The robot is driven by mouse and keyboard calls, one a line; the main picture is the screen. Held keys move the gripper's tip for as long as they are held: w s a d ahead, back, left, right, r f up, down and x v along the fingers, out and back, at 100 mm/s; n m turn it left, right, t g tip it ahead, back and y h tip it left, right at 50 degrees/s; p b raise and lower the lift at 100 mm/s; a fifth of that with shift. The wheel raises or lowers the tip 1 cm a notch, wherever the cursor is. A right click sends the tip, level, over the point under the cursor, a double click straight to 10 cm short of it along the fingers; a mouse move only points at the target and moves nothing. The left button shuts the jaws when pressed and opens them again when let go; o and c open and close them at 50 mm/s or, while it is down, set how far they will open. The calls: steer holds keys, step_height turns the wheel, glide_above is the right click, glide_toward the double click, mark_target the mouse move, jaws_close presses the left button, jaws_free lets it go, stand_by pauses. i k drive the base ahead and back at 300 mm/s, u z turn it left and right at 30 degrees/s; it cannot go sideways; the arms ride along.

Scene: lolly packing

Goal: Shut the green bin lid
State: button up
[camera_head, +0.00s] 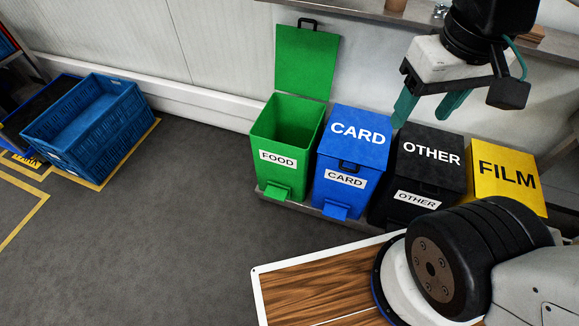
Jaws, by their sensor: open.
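The green bin (286,134), labelled FOOD, stands at the left end of a row of bins by the wall. Its green lid (306,62) is open and stands upright behind the bin, with a black handle (307,23) at its top edge. The inside of the bin looks empty as far as it shows. My gripper (426,108) is at the upper right, with its teal fingers apart and nothing seen between them. It hangs over the area of the blue and black bins, apart from the green lid and to its right.
The blue CARD bin (344,180), black OTHER bin (414,193) and yellow FILM bin (505,175) stand to the right with lids shut. A shelf (370,10) runs along the wall above. A blue crate (88,150) is at the left. The grey floor between is clear.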

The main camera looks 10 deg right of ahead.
mark_target(305, 63)
steer(key=u, duration=0.4)
steer(key=k, duration=0.5)
steer(key=u, duration=0.95)
steer(key=k, duration=0.85)
steer(key=u, duration=0.8)
steer(key=i, duration=1.55)
steer(key=z, duration=0.5)
steer(key=i, duration=1.05)
steer(key=z, duration=1.55)
steer(key=i, duration=0.75)
steer(key=z, duration=0.7)
